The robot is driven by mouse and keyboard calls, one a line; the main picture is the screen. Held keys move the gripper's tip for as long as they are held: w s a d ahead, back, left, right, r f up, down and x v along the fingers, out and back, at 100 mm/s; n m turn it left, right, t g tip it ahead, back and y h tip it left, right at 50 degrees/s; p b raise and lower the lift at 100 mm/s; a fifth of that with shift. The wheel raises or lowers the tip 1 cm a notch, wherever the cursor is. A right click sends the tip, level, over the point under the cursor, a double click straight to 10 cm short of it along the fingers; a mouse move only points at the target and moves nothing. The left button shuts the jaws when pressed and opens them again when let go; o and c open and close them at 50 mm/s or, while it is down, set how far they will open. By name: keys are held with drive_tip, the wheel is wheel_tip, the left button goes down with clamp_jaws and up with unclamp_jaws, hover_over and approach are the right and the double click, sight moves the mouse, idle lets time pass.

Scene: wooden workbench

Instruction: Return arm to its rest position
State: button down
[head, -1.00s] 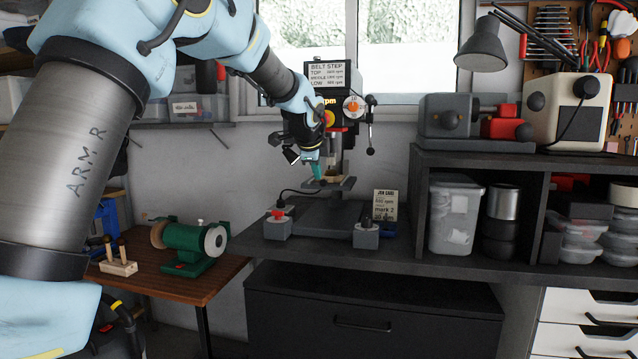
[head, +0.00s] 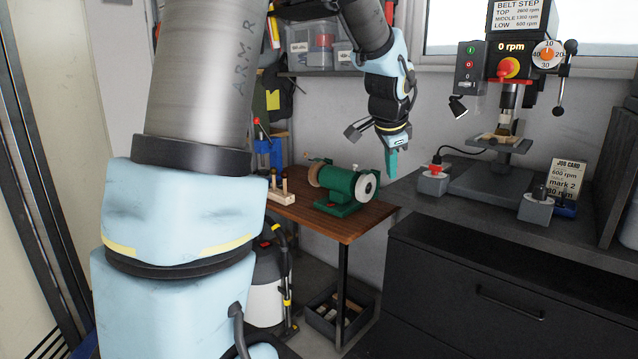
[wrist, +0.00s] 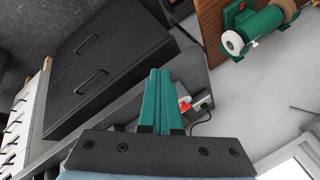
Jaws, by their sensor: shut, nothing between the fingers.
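My gripper (head: 391,163) hangs from my arm in the head view, its teal fingers pointing down. It is above the gap between the wooden bench and the dark counter, just right of the green bench grinder (head: 346,188). In the wrist view my gripper (wrist: 160,72) shows its two teal fingers together, with nothing between them. The fingers touch nothing that I can see. The drill press (head: 510,90) stands to the right, apart from my gripper, and its display reads 0 rpm.
The wooden bench (head: 362,222) also holds a small rack (head: 281,192). A vacuum (head: 268,285) stands on the floor. Shelves with bins hang behind my arm.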

drive_tip(key=s+a+f+n+g, duration=0.1)
drive_tip(key=s+a+f+n, duration=0.3)
drive_tip(key=a, duration=0.4)
drive_tip(key=s+a+f+n+g+y, duration=0.1)
drive_tip(key=s+a+f+n, duration=0.3)
drive_tip(key=s+a+n, duration=0.2)
drive_tip(key=s+a+f+n+g+y, duration=0.1)
drive_tip(key=s+a+f+n+g, duration=0.1)
drive_tip(key=s+a+f+n, duration=0.3)
drive_tip(key=s+a, duration=0.3)
drive_tip(key=a, duration=0.1)
drive_tip(key=shift+a, duration=0.35)
